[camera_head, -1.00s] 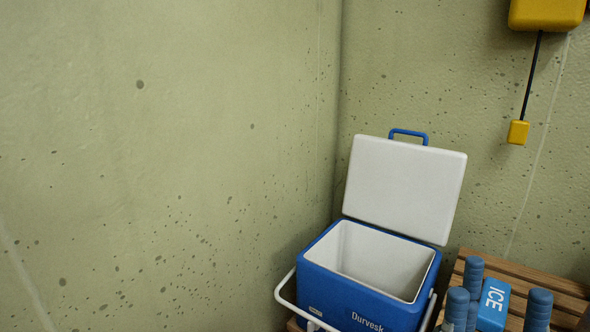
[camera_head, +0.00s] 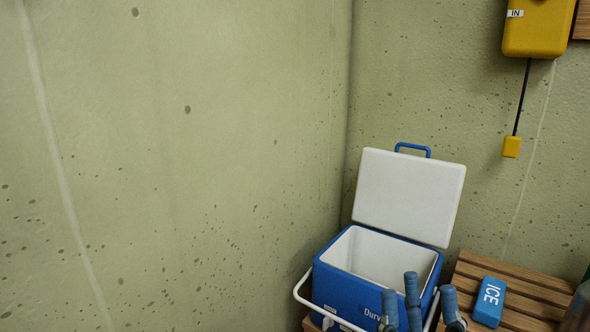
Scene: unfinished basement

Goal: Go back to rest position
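My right gripper (camera_head: 425,296) is at the bottom of the head view, its blue-tipped fingers pointing up and spread apart with nothing between them. It overlaps the front right of the blue cooler in the picture; I cannot tell whether it touches. The blue ice pack (camera_head: 490,302), marked "ICE", lies on a slatted wooden surface (camera_head: 530,291) to the right of the gripper, apart from it. The blue and white cooler (camera_head: 345,290) stands in the corner with its lid (camera_head: 408,195) tilted up and open. The visible part of its inside is empty. My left gripper is out of view.
Concrete walls meet in a corner behind the cooler. The cooler's white handle (camera_head: 302,297) hangs at its front left. A yellow box (camera_head: 538,28) with a hanging cable and small yellow block (camera_head: 511,147) is on the right wall. A dark rounded object (camera_head: 578,308) shows at the right edge.

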